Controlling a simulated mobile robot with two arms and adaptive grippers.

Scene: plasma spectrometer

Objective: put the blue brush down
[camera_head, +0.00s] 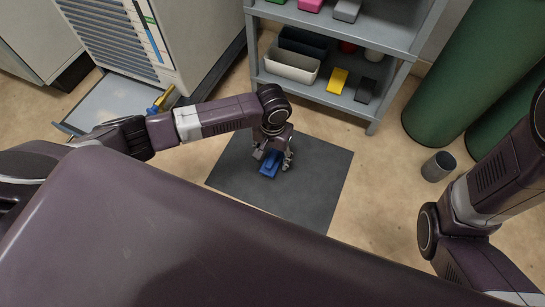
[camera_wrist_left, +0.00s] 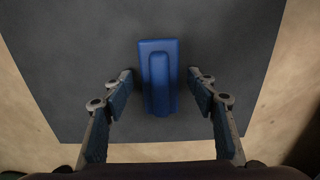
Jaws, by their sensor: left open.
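The blue brush (camera_head: 270,164) lies on a dark grey mat (camera_head: 318,185) on the floor. In the left wrist view the blue brush (camera_wrist_left: 158,78) shows as a blue block with a raised ridge, flat on the dark mat (camera_wrist_left: 85,50). My left gripper (camera_head: 272,160) reaches down over it. In the left wrist view the left gripper's fingers (camera_wrist_left: 160,90) are spread on both sides of the brush, with a gap on each side. My right gripper is out of view; only part of my right arm shows at the right.
A grey shelf (camera_head: 385,90) behind the mat holds a white bin (camera_head: 291,68), a yellow block (camera_head: 338,81) and other items. Green cylinders (camera_head: 475,75) and a grey cup (camera_head: 438,166) stand to the right. A cabinet with an open drawer (camera_head: 110,103) is at the left.

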